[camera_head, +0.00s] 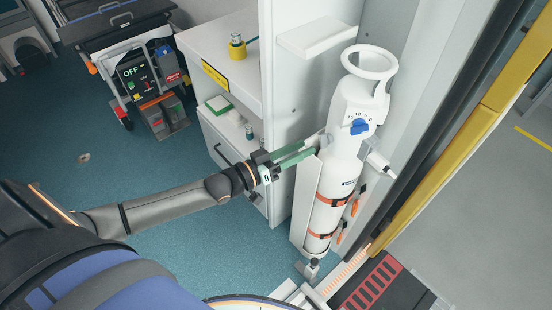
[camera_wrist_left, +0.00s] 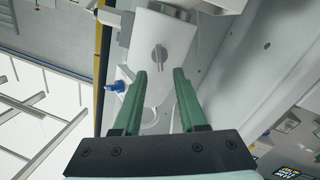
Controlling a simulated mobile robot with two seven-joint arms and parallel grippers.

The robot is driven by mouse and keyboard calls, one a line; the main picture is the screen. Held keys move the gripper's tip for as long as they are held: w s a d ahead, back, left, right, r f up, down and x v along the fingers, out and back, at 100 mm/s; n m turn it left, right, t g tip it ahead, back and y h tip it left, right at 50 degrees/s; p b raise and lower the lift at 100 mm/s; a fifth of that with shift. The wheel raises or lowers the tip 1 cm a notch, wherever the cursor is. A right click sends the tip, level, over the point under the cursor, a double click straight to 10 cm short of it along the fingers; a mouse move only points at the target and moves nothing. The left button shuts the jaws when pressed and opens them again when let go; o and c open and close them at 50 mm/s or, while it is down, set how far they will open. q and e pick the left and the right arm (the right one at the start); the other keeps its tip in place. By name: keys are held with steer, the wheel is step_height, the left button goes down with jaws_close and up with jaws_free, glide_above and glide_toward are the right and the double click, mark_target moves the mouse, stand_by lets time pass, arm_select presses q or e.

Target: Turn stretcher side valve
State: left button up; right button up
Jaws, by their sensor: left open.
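A white oxygen cylinder (camera_head: 337,173) stands upright in a white holder on the wall, with a round handle on top. A blue knob (camera_head: 359,126) sits on the front of its white valve head; a blue knob also shows at the left of the left wrist view (camera_wrist_left: 115,87). In that view a grey knob (camera_wrist_left: 159,54) on a white body lies ahead, in line with the gap between my fingers. My left gripper (camera_head: 309,149) is open, its green fingers pointing at the cylinder's left side. Its fingers (camera_wrist_left: 160,72) hold nothing. Contact cannot be told. My right gripper is not in view.
A white cabinet (camera_head: 222,65) with shelves stands left of the cylinder. A wheeled case with a display (camera_head: 137,75) is at the back left. A yellow rail (camera_head: 455,155) runs along the door edge at right. The blue floor (camera_head: 60,135) at left is mostly clear.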

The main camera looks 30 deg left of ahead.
arm_select(q)
steer(key=v, duration=0.7)
steer(key=shift+s+a, duration=0.2)
steer(key=shift+s, duration=0.15)
stand_by(5.6)
